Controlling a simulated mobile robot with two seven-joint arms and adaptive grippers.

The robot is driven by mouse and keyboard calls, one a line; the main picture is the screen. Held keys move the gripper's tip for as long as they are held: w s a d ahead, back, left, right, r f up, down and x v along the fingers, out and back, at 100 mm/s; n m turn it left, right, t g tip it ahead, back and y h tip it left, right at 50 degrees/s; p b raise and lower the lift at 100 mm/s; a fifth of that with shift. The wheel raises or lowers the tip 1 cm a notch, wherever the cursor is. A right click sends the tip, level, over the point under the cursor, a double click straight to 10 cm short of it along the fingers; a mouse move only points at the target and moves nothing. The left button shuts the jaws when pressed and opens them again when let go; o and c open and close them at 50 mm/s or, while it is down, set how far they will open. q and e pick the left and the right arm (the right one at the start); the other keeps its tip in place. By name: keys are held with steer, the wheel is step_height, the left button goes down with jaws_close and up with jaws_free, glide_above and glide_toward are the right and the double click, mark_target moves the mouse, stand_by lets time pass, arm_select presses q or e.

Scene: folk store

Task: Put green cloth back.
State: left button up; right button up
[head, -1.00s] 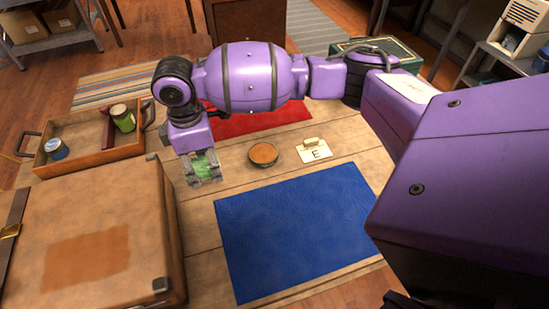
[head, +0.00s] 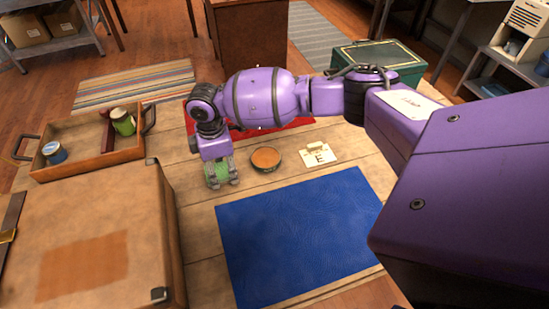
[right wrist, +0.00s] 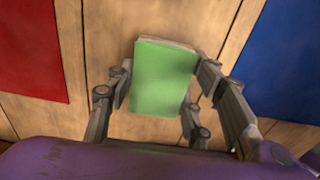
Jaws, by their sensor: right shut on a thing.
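The green cloth (head: 216,171) looks like a small folded green block. My right gripper (head: 222,182) is shut on it, over the wooden table between the red cloth and the blue mat. In the right wrist view the green cloth (right wrist: 163,78) sits between the fingers of my right gripper (right wrist: 165,92), with bare planks around it. I cannot tell whether the cloth touches the table. My left gripper is not in view.
A round brown-topped tin (head: 266,158) and a card marked E (head: 319,156) stand right of the gripper. The blue mat (head: 300,235) lies in front, the red cloth (head: 262,132) behind. A brown case (head: 90,235) and a wooden tray (head: 88,166) with jars are left.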

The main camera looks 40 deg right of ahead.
mark_target(221, 169)
steer(key=shift+f, duration=0.1)
steer(key=o, duration=1.2)
step_height(221, 169, up, 12)
steer(key=shift+r+p, duration=0.25)
steer(key=shift+p, duration=0.1)
